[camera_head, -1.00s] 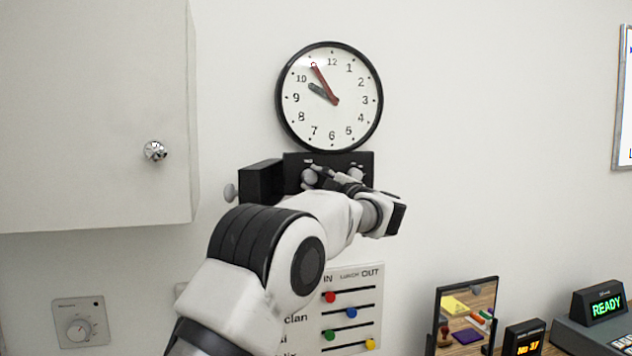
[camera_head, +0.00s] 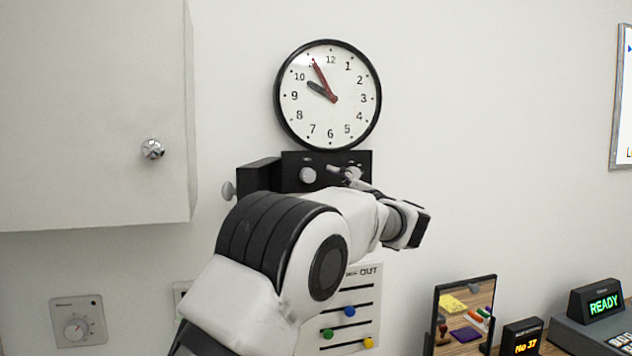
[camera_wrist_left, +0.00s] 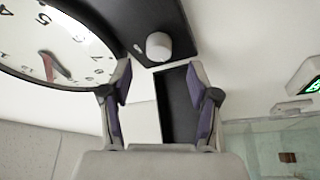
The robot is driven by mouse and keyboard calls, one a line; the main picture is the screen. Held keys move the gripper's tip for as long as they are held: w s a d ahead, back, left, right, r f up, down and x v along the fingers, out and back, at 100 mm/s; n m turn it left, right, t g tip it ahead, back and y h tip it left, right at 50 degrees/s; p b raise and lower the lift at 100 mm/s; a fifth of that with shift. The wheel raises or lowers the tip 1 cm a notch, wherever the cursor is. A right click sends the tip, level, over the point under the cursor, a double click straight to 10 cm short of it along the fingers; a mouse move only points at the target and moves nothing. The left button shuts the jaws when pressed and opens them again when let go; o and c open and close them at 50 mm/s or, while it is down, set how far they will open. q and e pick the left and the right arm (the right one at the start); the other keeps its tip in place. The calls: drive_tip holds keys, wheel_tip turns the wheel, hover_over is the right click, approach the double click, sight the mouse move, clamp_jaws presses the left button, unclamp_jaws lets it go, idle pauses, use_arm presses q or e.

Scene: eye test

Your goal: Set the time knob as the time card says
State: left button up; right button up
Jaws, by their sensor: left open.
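A round wall clock (camera_head: 345,120) has a short dark hand near 10 and a long red hand near 11. It also shows in the left wrist view (camera_wrist_left: 85,62). Under it is a black panel (camera_head: 328,157) with a left white knob (camera_head: 308,175) and a right knob (camera_head: 354,172); their labels are too small to read. My left gripper (camera_head: 340,171) is open and empty in front of the panel, right of the left knob. In the left wrist view a white knob (camera_wrist_left: 158,46) lies beyond the open fingertips (camera_wrist_left: 160,85), apart from them. I cannot identify a time card.
A grey side knob (camera_head: 229,191) sticks out left of the panel. A cabinet (camera_head: 90,110) hangs at the left, above a wall dial (camera_head: 76,328). My arm partly covers an in/out board (camera_head: 368,300). A mirror (camera_head: 464,325) and a READY display (camera_head: 603,305) stand lower right.

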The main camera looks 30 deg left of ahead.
use_arm(q)
drive_tip(key=v, duration=0.6)
drive_tip(key=shift+d, duration=0.3)
drive_tip(key=shift+s, duration=0.1)
drive_tip(key=shift+f, duration=0.15)
